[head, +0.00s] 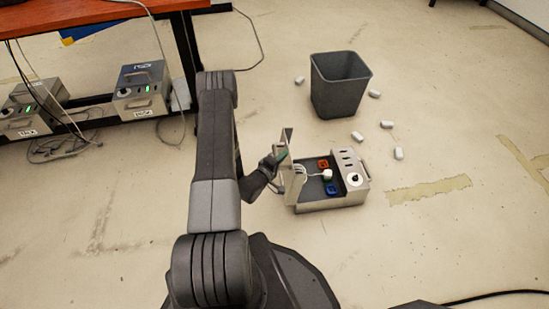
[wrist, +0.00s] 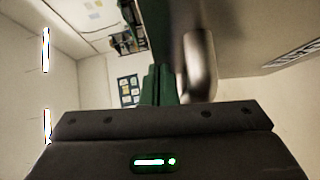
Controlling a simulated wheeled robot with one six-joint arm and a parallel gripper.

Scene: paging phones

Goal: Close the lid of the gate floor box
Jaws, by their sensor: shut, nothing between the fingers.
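An open metal floor box (head: 320,207) stands on the floor right of my arm in the head view. Its lid (head: 287,165) stands about upright at the box's left side. Inside are an orange piece (head: 322,163), a blue piece (head: 333,188) and a white plug (head: 327,174) with white cables. My gripper (head: 282,157) is at the lid's left side, close to its upper part; I cannot tell whether it touches. In the wrist view its green fingers (wrist: 160,85) are together and empty, beside a blurred pale upright shape. No name is readable on the box.
A dark bin (head: 338,95) stands behind the box, with several small white pieces (head: 357,135) on the floor around it. An orange-topped table (head: 90,15) with closed metal boxes (head: 140,90) and cables is at the left. Floor right of the box is clear.

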